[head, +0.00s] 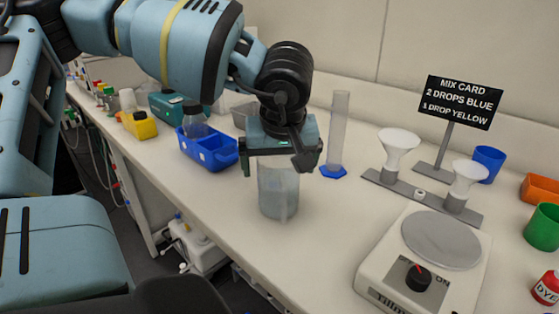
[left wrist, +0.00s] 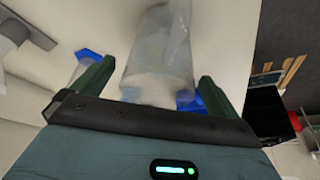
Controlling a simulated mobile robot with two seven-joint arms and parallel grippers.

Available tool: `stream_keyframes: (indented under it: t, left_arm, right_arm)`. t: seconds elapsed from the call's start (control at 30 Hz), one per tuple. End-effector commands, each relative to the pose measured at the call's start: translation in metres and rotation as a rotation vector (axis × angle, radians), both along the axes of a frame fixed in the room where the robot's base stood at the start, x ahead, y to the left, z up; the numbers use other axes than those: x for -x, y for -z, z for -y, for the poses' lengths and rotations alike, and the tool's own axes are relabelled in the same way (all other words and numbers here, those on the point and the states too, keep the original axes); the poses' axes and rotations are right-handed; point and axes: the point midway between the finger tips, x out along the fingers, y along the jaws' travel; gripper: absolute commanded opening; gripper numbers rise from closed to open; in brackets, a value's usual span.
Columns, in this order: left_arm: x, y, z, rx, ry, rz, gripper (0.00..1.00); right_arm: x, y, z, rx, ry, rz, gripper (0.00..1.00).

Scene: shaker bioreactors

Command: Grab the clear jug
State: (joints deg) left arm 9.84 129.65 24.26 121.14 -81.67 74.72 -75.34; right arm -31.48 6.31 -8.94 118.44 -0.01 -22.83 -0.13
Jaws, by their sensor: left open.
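The clear jug (head: 278,193) stands upright on the white bench, near its front edge. My left gripper (head: 276,160) is right above it, pointing down, and covers its top. In the left wrist view the jug (left wrist: 160,52) shows between the two green fingers of my left gripper (left wrist: 155,82). The fingers are open with a gap on either side of the jug. I cannot tell how far down the jug the fingertips reach. My right gripper is not in view.
A clear cylinder with a blue foot (head: 338,135) stands close behind right. A blue bin (head: 207,150) is to the left. A scale (head: 425,262) and a funnel stand (head: 425,196) are to the right. The bench front edge is close to the jug.

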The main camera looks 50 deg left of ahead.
Motion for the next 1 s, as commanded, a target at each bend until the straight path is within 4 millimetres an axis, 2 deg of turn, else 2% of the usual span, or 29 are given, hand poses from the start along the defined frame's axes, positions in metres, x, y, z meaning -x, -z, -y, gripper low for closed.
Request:
stream_keyframes:
  t: [0.13, 0.8, 1.0]
  left_arm:
    - [0.0, -0.0002, 0.0001, 0.0, 0.0, 0.0, 0.98]
    - [-0.0004, -0.0014, 0.0002, -0.001, 0.001, 0.003, 0.12]
    - [-0.0007, -0.0038, 0.0002, -0.001, 0.001, 0.004, 0.12]
  right_arm:
    - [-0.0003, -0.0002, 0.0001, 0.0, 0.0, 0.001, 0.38]
    - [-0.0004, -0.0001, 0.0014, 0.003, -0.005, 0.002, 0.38]
    - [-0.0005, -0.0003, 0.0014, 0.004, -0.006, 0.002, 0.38]
